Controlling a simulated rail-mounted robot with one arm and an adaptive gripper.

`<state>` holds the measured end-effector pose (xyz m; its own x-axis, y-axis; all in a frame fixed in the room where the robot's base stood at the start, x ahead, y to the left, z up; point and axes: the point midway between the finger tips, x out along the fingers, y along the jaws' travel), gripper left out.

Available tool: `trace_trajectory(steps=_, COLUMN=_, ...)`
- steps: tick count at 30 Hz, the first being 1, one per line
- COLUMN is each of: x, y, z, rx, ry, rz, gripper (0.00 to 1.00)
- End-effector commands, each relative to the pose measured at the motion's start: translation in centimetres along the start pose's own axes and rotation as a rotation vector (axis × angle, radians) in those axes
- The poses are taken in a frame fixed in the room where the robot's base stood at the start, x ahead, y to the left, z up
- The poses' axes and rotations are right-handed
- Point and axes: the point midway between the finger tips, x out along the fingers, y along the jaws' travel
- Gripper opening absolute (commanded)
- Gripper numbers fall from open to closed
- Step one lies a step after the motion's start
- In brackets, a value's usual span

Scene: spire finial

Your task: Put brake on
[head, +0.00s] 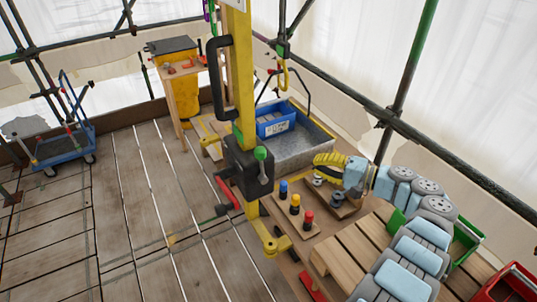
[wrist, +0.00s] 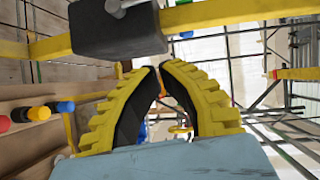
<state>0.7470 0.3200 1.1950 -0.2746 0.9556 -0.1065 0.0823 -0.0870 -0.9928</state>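A black box (head: 248,172) is mounted on the upright yellow post (head: 241,75). No label shows which part is the brake. My gripper (head: 318,161) is to the right of the box, apart from it, above the bench. In the wrist view its yellow fingers (wrist: 160,69) bow inward with their tips about together and nothing between them. The black box (wrist: 118,32) also shows there, at the top; the green knob does not.
Blue, yellow and red pegs (head: 295,204) stand on a wooden block below my gripper. A metal tray (head: 300,150) with a blue bin (head: 275,122) lies behind. A green crate (head: 466,240) and a red crate (head: 510,285) are at right.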

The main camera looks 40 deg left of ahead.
Motion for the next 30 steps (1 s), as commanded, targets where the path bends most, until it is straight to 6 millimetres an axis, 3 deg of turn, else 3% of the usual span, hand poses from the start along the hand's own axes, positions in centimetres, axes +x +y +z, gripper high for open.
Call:
trace_trajectory(steps=6, x=-2.1, y=-2.8, z=0.0, rx=-0.004, ry=-0.002, rz=-0.058, gripper=0.00)
trace_trajectory(steps=11, x=-2.4, y=-3.3, z=0.0, rx=-0.004, ry=-0.004, rz=-0.069, gripper=0.00)
trace_trajectory(steps=23, x=-2.1, y=-3.4, z=0.0, rx=-0.004, ry=-0.004, rz=-0.069, gripper=0.00)
trace_trajectory(steps=30, x=-0.1, y=-3.9, z=0.0, rx=-0.002, ry=-0.003, rz=-0.068, gripper=0.00)
